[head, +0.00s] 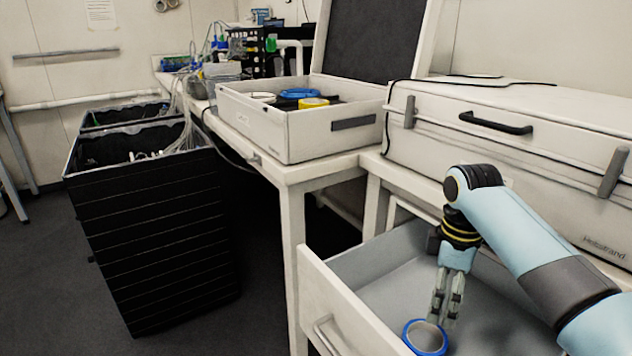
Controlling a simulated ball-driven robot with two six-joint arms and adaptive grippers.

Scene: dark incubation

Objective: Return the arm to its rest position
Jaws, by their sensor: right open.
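My right arm comes in from the right with its light blue links. My right gripper (444,308) points down inside an open drawer (330,300) at the lower right. It is open and empty. A blue ring-shaped roll (425,337), which looks like tape, lies on the drawer floor just below and in front of the fingertips. A small gap or light contact between the fingers and the roll cannot be told apart. My left gripper is not in view.
A white bench carries an open box (270,133) with tape rolls and a closed white case (530,150) beside the arm. Black bins (155,230) stand at the left. The drawer walls surround the gripper.

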